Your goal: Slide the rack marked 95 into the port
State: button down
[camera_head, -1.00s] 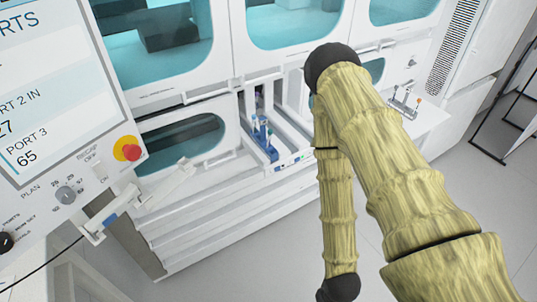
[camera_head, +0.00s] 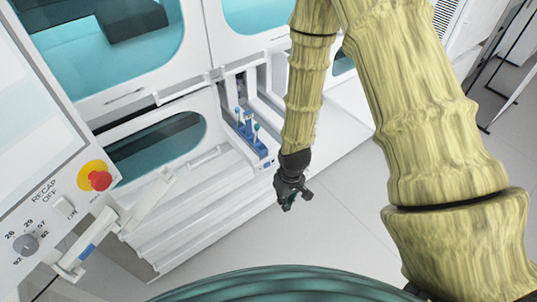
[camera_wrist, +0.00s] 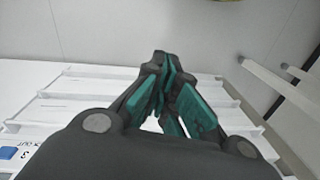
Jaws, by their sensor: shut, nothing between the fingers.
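A blue rack (camera_head: 249,136) holding several tubes with blue and teal caps sits in a narrow white track at the opening between the cabinet doors. Its marking cannot be read from here. My gripper (camera_head: 288,206) hangs in front of the cabinet, a little right of and nearer than the rack's front end, not touching it. In the wrist view my gripper (camera_wrist: 166,70) has its teal-padded fingers together with nothing between them. The wrist view shows a white ledged front below, and the rack is not clearly seen there.
A control panel with a red emergency button (camera_head: 100,181) and a dial (camera_head: 26,244) stands at the left. A white hinged bracket (camera_head: 90,245) juts out below it. A white rail (camera_wrist: 285,88) crosses the right of the wrist view.

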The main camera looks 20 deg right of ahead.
jog(key=w+r+n+h, duration=0.1)
jog(key=w+r+n, duration=0.1)
jog(key=w+r, duration=1.15)
jog(key=shift+w+a+f+p, duration=0.1)
jog(key=shift+w+f+p, duration=0.15)
jog(key=shift+f+p, duration=0.9)
jog(key=shift+w+a+f+p, duration=0.1)
jog(key=shift+w+f+p, duration=0.15)
jog(key=shift+f+p, duration=0.85)
jog(key=shift+w+a+f+p, duration=0.1)
jog(key=shift+w+f+p, duration=0.3)
jog(key=shift+f, duration=1.25)
jog(key=shift+s, duration=0.15)
